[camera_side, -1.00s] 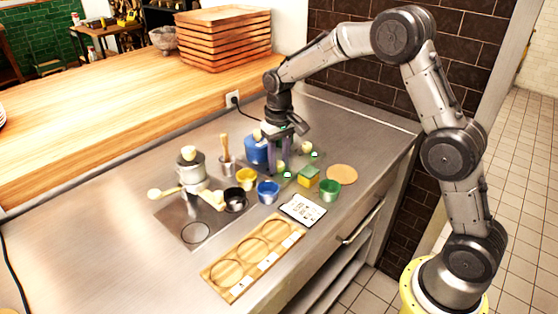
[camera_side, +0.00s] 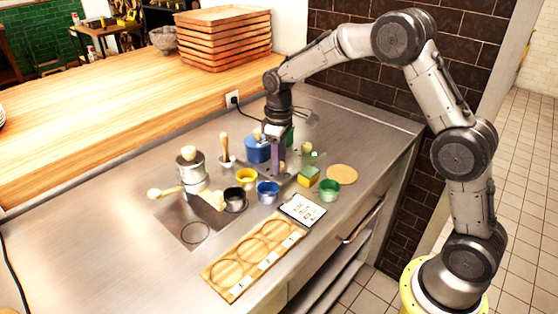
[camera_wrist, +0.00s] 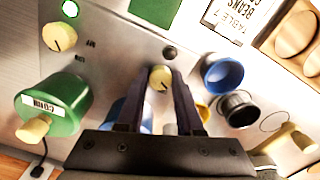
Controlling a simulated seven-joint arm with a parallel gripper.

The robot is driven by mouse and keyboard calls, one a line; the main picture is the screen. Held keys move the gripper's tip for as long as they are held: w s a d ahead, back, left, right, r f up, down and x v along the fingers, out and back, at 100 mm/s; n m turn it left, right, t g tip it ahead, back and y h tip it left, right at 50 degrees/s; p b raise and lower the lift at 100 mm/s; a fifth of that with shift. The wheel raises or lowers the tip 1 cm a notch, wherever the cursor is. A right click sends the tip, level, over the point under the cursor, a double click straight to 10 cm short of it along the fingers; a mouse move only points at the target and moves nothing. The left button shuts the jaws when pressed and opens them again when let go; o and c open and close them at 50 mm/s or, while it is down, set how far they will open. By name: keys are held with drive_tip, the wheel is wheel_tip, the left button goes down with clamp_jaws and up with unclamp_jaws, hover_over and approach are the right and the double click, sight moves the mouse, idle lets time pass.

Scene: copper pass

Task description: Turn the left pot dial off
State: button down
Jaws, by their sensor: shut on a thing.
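The left pot dial (camera_wrist: 160,77) is a cream knob with a dark pointer mark, and it sits between the two fingers of my gripper (camera_wrist: 157,88). My gripper is shut on this dial; it also shows in the side view (camera_side: 278,168), reaching down to the panel beside the blue pot (camera_side: 257,149). The small indicator light (camera_wrist: 170,52) by the left dial is dark. The right dial (camera_wrist: 59,37) stands free, and its light (camera_wrist: 70,8) glows green. The green pot (camera_wrist: 55,103) is near the right dial. The blue pot is mostly hidden by my gripper in the wrist view.
A blue cup (camera_side: 268,191), yellow cup (camera_side: 246,177), black cup (camera_side: 235,199) and green cup (camera_side: 330,189) stand close in front. A yellow-green sponge (camera_side: 308,176) and an order card (camera_side: 303,209) lie nearby. A wooden board (camera_side: 252,262) is at the counter's front.

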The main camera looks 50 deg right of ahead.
drive_tip(key=n, duration=0.4)
drive_tip(key=shift+n, duration=0.3)
drive_tip(key=shift+r, duration=0.1)
idle(0.4)
drive_tip(key=c, duration=0.5)
unclamp_jaws()
drive_tip(key=shift+c, duration=0.2)
wheel_tip(320, 180, up, 14)
